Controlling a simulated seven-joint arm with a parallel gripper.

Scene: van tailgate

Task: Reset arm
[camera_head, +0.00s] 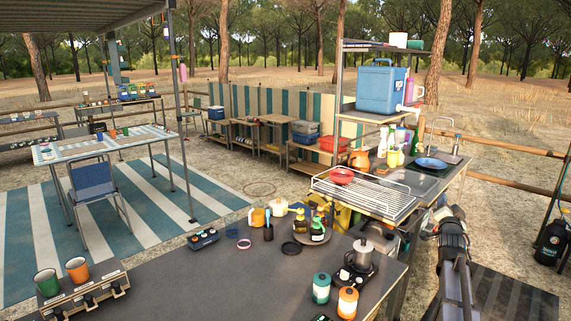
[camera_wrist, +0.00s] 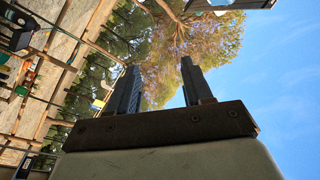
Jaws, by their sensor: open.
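My gripper (camera_wrist: 160,84) shows in the wrist view with its two dark fingers apart and nothing between them. Trees and blue sky lie behind the fingers, and the view is turned on its side. In the head view my dark arm is folded at the lower right, beside the right edge of the dark counter (camera_head: 220,280). The fingertips cannot be made out there. The arm appears apart from the objects on the counter.
On the counter stand a moka pot (camera_head: 363,255) on a small burner, a green canister (camera_head: 321,288), an orange canister (camera_head: 347,302) and a round tray (camera_head: 326,236) with bottles. A wire rack (camera_head: 385,200) with a red bowl (camera_head: 342,176) stands behind. The counter's middle is clear.

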